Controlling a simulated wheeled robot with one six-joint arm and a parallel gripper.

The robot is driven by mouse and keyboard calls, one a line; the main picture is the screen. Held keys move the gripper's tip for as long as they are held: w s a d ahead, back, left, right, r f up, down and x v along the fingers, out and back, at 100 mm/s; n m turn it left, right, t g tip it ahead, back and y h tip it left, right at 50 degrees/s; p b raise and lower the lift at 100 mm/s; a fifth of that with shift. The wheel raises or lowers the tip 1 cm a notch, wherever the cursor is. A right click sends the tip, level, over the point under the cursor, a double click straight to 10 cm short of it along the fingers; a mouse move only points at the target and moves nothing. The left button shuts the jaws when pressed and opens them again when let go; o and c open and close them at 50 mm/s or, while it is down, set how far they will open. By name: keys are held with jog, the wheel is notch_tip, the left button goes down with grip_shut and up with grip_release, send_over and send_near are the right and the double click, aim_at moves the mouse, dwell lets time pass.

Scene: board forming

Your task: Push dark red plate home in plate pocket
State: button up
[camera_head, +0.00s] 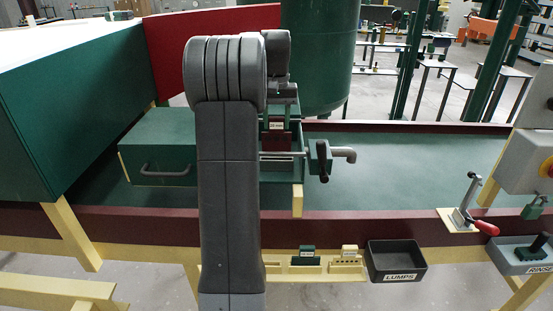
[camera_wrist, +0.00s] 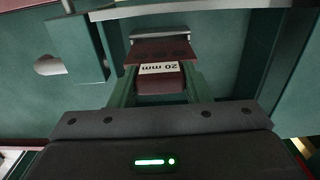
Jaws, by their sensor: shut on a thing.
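The dark red plate (camera_head: 276,139) has a white "20 mm" label and stands at the green forming box in the head view. In the wrist view the plate (camera_wrist: 158,86) lies between my two green fingers, its label upside down. My gripper (camera_wrist: 160,78) is shut on the plate's labelled end. In the head view my gripper (camera_head: 279,112) is above the box, partly hidden by my arm. The plate pocket is in the box (camera_head: 282,174); the plate's lower edge and its seating depth cannot be made out.
A crank with a black handle (camera_head: 322,160) sits at the box's right. A rack below holds a dark green plate (camera_head: 307,255) and a cream plate (camera_head: 349,252), beside the LUMPS tray (camera_head: 396,262). A red-handled toggle clamp (camera_head: 472,212) stands right. The green trough floor (camera_head: 420,168) is clear.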

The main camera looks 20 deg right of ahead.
aim_at(277, 132)
jog(key=shift+f, duration=0.5)
jog(key=shift+r, duration=0.1)
dwell(0.6)
jog(key=shift+p, duration=1.35)
dwell(0.8)
jog(key=shift+f+b, duration=1.1)
jog(key=shift+f, duration=1.25)
jog(key=o, duration=1.4)
jog(key=shift+o, duration=0.2)
notch_tip(277, 132, up, 14)
jog(key=shift+f, duration=0.1)
